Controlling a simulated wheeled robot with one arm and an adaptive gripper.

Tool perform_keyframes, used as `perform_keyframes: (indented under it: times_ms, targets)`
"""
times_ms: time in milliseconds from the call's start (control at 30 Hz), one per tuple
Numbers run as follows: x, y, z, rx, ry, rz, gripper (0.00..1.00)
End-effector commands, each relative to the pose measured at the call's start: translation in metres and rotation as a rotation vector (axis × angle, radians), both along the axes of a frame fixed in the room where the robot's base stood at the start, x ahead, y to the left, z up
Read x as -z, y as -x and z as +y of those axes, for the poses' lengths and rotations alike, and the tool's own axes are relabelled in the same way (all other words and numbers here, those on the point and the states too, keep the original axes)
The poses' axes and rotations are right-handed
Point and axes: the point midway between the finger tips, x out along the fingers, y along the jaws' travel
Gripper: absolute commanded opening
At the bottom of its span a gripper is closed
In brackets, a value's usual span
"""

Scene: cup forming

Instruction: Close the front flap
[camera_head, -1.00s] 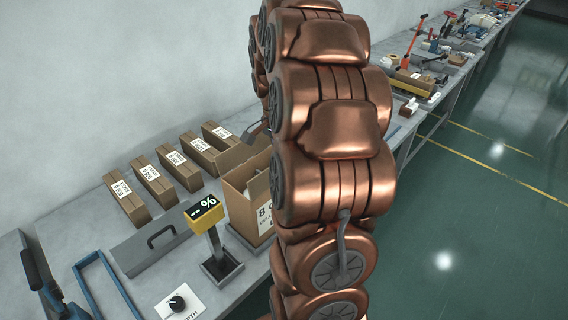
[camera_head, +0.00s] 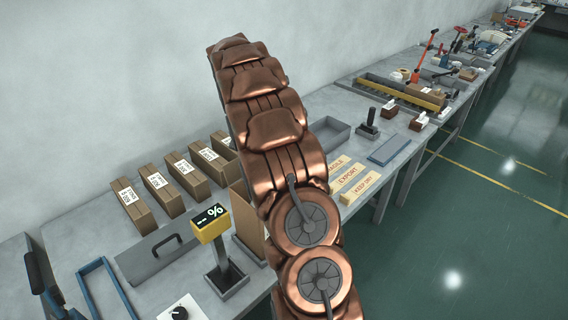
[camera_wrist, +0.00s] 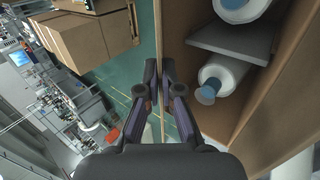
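The open cardboard box (camera_head: 241,208) stands on the bench in the head view, mostly hidden behind my arm. The wrist view looks into it: white containers (camera_wrist: 222,72) with blue ends lie inside beside a grey divider (camera_wrist: 232,38). A brown panel (camera_wrist: 285,100) bounds the box at the right. A thin cardboard edge (camera_wrist: 158,25) runs down the picture to my gripper (camera_wrist: 160,68). The fingertips are close together, one on either side of this edge; I cannot tell whether they touch it. Which panel is the front flap is unclear. My gripper is hidden in the head view.
Several closed, labelled cartons (camera_head: 168,190) stand at the back left. A yellow-headed display (camera_head: 211,222) stands close to the box's left. A grey plate with a handle (camera_head: 155,252) lies further left. Label blocks (camera_head: 350,180) and a grey tray (camera_head: 328,134) lie right of my arm.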

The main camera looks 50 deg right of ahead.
Motion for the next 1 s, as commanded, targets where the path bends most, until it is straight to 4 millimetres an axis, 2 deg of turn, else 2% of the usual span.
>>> perform_keyframes:
  times_ms: [400, 933, 1000]
  targets:
    - [0.0024, -0.0041, -0.0008, 0.001, -0.001, 0.089, 0.00]
    - [0.0043, -0.0046, -0.0005, -0.001, -0.001, 0.099, 0.00]
    - [0.0043, -0.0046, -0.0004, -0.001, -0.001, 0.099, 0.11]
